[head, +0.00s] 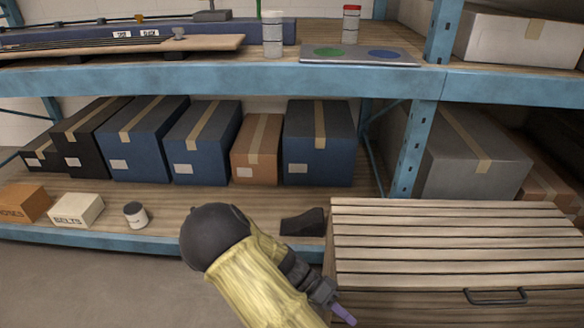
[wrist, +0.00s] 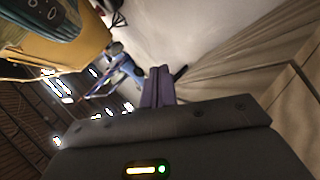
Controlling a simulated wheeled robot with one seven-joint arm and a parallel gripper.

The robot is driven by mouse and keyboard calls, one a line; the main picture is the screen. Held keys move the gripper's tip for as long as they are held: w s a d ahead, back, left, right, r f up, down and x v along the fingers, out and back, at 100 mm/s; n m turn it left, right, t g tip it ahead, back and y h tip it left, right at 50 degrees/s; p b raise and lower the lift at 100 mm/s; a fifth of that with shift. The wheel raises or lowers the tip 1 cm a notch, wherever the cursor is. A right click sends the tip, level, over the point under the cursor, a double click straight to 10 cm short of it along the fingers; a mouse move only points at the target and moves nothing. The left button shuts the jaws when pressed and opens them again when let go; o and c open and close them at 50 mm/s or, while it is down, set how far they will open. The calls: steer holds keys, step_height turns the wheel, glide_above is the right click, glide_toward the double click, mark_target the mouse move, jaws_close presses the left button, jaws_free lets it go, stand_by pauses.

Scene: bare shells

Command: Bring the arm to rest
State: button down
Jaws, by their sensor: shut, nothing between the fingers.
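My gripper (head: 345,315) is at the bottom of the head view, in front of the left end of the slatted wooden crate (head: 450,240). My yellow-sleeved arm comes up from the bottom edge, bends at a dark round joint and slopes down to the right. In the wrist view the two purple fingers of my gripper (wrist: 159,85) lie together, with nothing between them. I cannot tell from the head view how far the fingertips are from the crate.
A blue shelf rack (head: 270,84) spans the view. Blue, black and brown boxes stand on its lower shelf, with an orange box (head: 24,203), a BELTS box (head: 76,210) and a small jar (head: 135,214) in front. A dark wedge (head: 303,222) lies near my arm. Bare floor shows lower left.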

step_height(320, 180, up, 55)
steer(key=s+d+n+t+y+p, duration=0.1)
steer(key=n+t+y+p, duration=0.8)
steer(key=p, duration=3.2)
steer(key=shift+d+n+y+p, duration=0.3)
steer(key=shift+d+n+y, duration=0.5)
steer(key=shift+d+n, duration=0.1)
